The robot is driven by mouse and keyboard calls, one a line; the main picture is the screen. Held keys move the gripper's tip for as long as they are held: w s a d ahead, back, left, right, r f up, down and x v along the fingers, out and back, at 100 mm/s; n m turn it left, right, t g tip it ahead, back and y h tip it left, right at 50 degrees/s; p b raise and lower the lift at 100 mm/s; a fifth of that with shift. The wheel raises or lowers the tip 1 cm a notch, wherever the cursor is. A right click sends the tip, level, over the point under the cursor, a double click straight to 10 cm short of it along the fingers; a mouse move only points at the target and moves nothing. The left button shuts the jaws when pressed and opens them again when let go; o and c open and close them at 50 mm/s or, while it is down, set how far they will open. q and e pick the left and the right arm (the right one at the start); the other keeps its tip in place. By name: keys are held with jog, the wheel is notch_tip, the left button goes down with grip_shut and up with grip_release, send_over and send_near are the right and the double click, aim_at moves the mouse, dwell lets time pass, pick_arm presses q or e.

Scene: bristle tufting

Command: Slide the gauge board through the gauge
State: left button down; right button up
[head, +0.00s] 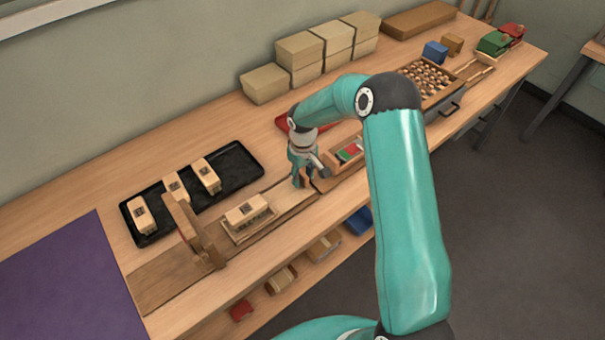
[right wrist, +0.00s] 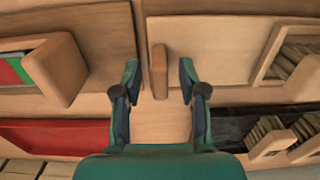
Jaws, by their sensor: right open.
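The gauge board (head: 284,200) is a pale wooden strip lying along a wooden track on the bench. A pale brush block (head: 246,210), bristles down, sits in a frame near its left end. The gauge (head: 187,232), a brown wooden upright, stands just left of the board, across the track. My right gripper (head: 302,182) is low at the board's right end, pointing down. In the right wrist view my right gripper (right wrist: 159,82) is open, its fingers either side of an upright wooden tab (right wrist: 159,70), with gaps on both sides. My left gripper is not in view.
A black tray (head: 240,155) with several brush blocks lies behind the track. A wooden box (head: 335,162) with red and green pieces stands right of my gripper, with a red tray (head: 281,123) behind. Stacked pale boxes (head: 265,84) line the wall. A purple mat (head: 65,285) covers the left end.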

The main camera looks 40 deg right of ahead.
grip_shut()
dwell(0.3)
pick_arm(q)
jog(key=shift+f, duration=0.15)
pick_arm(e)
jog(key=shift+a, duration=0.1)
